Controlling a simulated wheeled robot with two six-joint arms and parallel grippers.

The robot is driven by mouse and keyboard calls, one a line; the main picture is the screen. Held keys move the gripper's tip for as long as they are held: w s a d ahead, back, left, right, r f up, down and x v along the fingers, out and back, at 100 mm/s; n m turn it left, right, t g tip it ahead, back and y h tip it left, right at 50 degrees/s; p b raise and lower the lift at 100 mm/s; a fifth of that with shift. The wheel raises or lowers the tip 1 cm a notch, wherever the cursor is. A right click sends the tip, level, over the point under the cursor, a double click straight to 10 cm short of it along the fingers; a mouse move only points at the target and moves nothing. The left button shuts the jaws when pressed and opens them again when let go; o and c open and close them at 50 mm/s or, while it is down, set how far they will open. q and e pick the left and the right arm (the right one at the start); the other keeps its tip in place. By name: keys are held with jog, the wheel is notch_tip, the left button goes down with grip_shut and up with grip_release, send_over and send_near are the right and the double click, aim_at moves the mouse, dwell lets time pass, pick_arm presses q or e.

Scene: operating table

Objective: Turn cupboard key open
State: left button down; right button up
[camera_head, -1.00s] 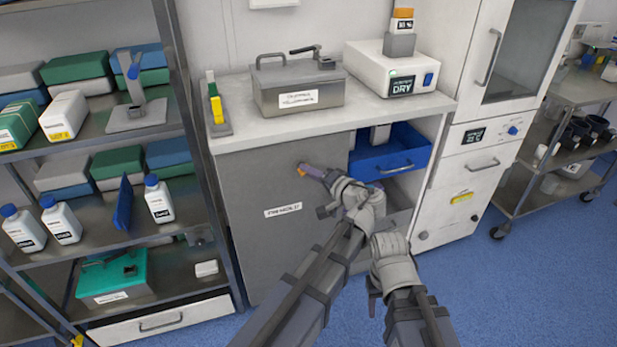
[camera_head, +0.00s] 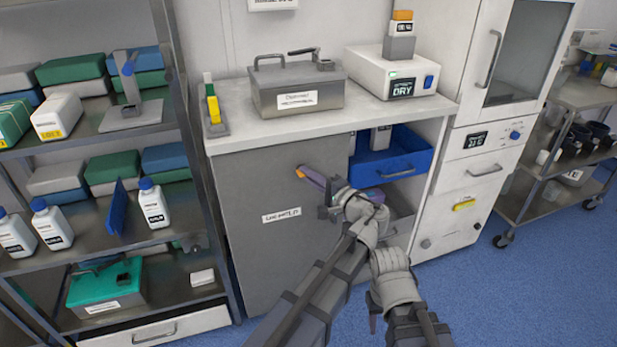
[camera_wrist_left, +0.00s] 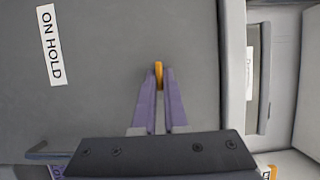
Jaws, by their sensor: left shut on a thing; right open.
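The grey cupboard door (camera_head: 262,235) stands closed under the counter, with a white label (camera_head: 282,215) on it. The yellow-orange key (camera_wrist_left: 158,72) sticks out from the door in the left wrist view, upright between the purple fingertips. It also shows as a small orange spot (camera_head: 300,170) in the head view. My left gripper (camera_wrist_left: 158,85) is shut on the key. It reaches the door from the right in the head view (camera_head: 306,171). My right gripper (camera_head: 374,312) hangs low, away from the door, and its fingers are mostly hidden behind its wrist.
A blue open bin (camera_head: 395,165) sits in the shelf bay right of the door. A grey metal box (camera_head: 298,92) and a white device (camera_head: 390,75) stand on the counter. A shelf rack (camera_head: 110,235) stands close on the left. Blue floor (camera_head: 480,295) is clear at the right.

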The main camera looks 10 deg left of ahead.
pick_arm(q)
jog(key=c, duration=1)
grip_release()
jog(key=shift+o, duration=0.2)
